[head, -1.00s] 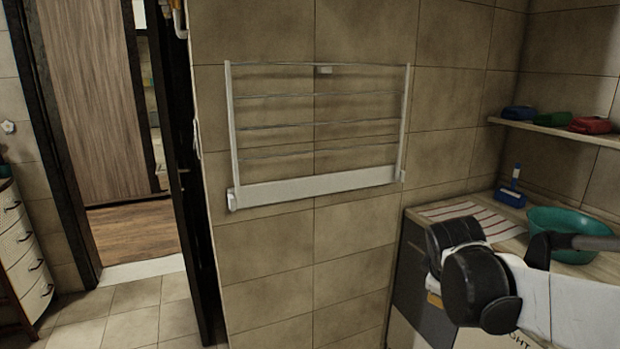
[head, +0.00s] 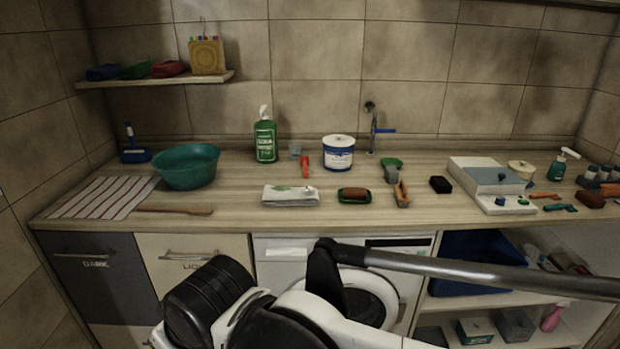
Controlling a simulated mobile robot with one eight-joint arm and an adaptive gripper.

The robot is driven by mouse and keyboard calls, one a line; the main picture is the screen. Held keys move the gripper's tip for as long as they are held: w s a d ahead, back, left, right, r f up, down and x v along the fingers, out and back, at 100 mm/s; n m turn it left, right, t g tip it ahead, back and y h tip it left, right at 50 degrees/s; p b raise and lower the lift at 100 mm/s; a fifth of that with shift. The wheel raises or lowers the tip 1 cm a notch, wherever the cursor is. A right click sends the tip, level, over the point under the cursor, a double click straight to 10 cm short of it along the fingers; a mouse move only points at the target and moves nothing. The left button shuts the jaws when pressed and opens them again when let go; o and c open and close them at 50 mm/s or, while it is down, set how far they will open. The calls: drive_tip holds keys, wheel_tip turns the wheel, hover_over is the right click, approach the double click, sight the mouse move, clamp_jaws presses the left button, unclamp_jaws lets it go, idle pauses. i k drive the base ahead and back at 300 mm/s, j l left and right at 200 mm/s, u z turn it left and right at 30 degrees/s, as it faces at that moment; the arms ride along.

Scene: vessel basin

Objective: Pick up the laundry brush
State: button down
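I cannot tell for sure which thing is the laundry brush. A small brown-red block in a green dish (head: 354,195) lies at the middle front of the wooden counter (head: 240,215); it may be a brush or soap. A narrow wooden-handled tool (head: 402,195) lies just right of it. A brown brush-like block (head: 590,199) lies at the far right of the counter. Parts of my arm cross the bottom of the head view, in front of the cabinets and below the counter top. My gripper's fingers do not show.
A teal basin (head: 187,167), striped cloth (head: 103,197) and flat wooden stick (head: 175,210) are at left. A green bottle (head: 265,140), white-blue tub (head: 338,153) and tap (head: 372,130) stand at the back. A white box (head: 487,180) is at right. A washing machine (head: 285,250) is below.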

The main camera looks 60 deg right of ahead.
sight(401, 192)
drive_tip(key=z, duration=0.5)
drive_tip(key=l+z, duration=0.1)
drive_tip(key=z, duration=0.85)
drive_tip(key=l+z, duration=0.1)
drive_tip(key=z, duration=0.85)
